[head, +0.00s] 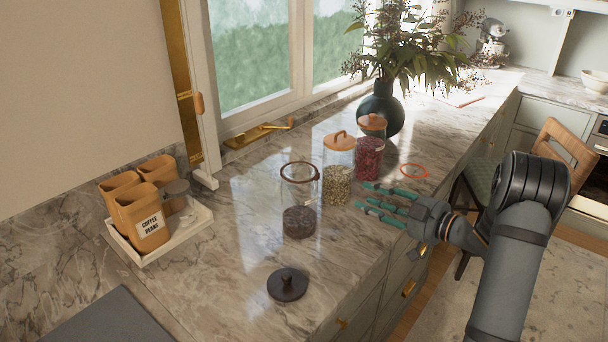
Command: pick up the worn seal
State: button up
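A dark brown ring (286,178), which looks like the worn seal, sits around the mouth of an open glass jar (286,196) with dark contents at its bottom. A bright orange-red ring (413,165) lies flat on the counter behind my gripper, to the right of the jars. My gripper (362,196) has teal fingers, spread apart with nothing visible between them. It points left, to the right of the open jar and near the lidded jar of pale green contents (337,187).
A lidded jar of red contents (369,158) and a dark vase of branches (381,106) stand behind. A white tray (195,229) with orange canisters is at left. Marble counter (230,265) is clear between tray and open jar.

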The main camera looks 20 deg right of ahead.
jog(key=s+a+r+y, duration=0.2)
jog(key=a+r+y, duration=0.2)
jog(key=a, duration=0.1)
jog(key=p, duration=0.2)
send_near(318, 177)
jog(key=x, duration=0.3)
jog(key=shift+m, duration=0.4)
jog(key=x, duration=0.2)
jog(key=p+x, duration=0.1)
jog(key=x, duration=0.2)
jog(key=shift+w+f+p, duration=0.15)
jog(key=shift+f+p, duration=0.05)
jog(key=shift+p, duration=0.1)
jog(key=shift+d, duration=0.1)
jog(key=shift+c, duration=0.4)
jog(key=c, duration=0.7)
jog(key=shift+r, duration=0.1)
